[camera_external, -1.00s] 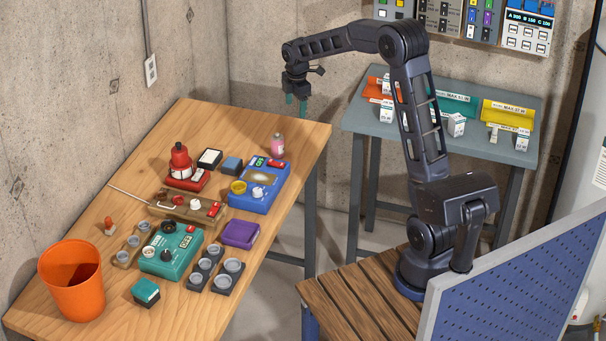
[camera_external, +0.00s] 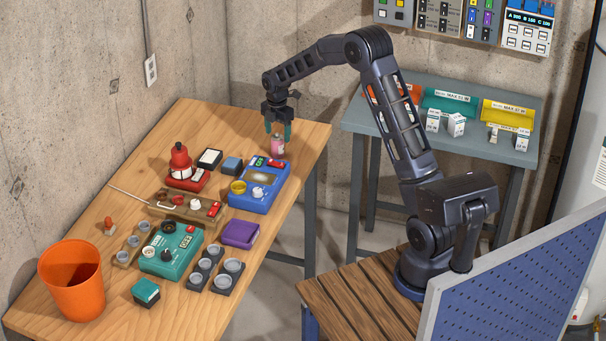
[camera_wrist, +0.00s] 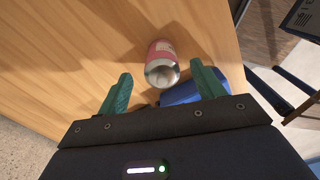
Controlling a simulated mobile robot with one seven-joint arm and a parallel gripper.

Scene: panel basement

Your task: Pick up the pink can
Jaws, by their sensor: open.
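The pink can (camera_external: 278,147) stands upright on the wooden table (camera_external: 120,190), near its far right part, just behind the blue device. In the wrist view the pink can (camera_wrist: 162,62) shows its silver top and pink side, ahead of and between the green fingertips. My gripper (camera_external: 278,130) is open and points down just over the can, its fingers overlapping the can's top in the external view. In the wrist view my gripper (camera_wrist: 162,85) has its two green fingers wide apart with nothing between them touching the can that I can see.
A blue device (camera_external: 259,185) stands close in front of the can; its blue body (camera_wrist: 195,92) also shows near the right finger. Bare table lies left of the can.

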